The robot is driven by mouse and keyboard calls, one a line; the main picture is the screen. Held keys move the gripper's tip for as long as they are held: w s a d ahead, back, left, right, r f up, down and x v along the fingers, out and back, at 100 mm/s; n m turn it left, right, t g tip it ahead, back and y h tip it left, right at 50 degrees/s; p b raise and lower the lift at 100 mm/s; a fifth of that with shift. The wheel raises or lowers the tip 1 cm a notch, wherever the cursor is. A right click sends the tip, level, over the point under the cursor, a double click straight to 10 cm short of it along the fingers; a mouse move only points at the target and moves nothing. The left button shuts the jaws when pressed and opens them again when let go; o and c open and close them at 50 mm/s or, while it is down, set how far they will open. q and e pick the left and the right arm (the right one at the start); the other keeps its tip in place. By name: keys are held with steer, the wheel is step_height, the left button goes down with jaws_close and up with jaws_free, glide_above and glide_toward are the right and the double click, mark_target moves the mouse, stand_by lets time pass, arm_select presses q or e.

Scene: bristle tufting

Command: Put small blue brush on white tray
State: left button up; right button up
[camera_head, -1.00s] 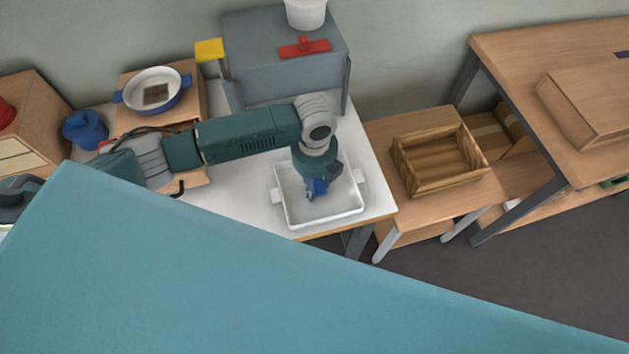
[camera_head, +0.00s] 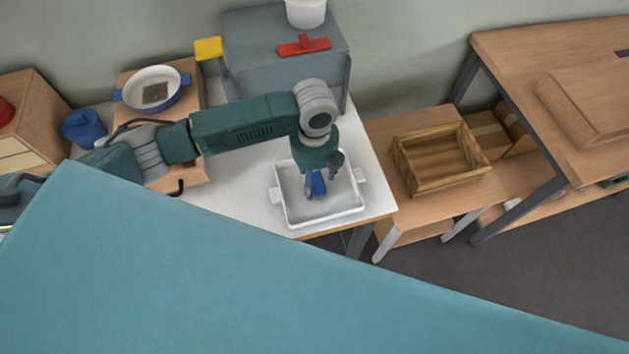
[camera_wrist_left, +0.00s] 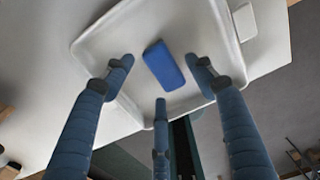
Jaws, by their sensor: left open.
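The small blue brush (camera_wrist_left: 163,65) lies in the white tray (camera_wrist_left: 95,45), seen between my fingers in the left wrist view. In the head view the blue brush (camera_head: 319,184) shows below my left gripper (camera_head: 318,190), inside the white tray (camera_head: 290,219) on the white table. My left gripper (camera_wrist_left: 158,75) is open, its fingers spread around the brush with gaps on each side. Whether the brush's underside rests fully on the tray floor is hard to tell. My right gripper is not in view.
A wooden crate (camera_head: 425,187) stands on a lower table to the right. A grey box (camera_head: 285,75) with a red item (camera_head: 304,46) on it stands behind the tray. A white-and-blue pot (camera_head: 152,90) is at the left. A large teal surface fills the foreground.

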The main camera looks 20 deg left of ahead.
mark_target(315, 182)
arm_select(q)
step_height(315, 182, up, 9)
steer(key=b, duration=0.1)
stand_by(0.6)
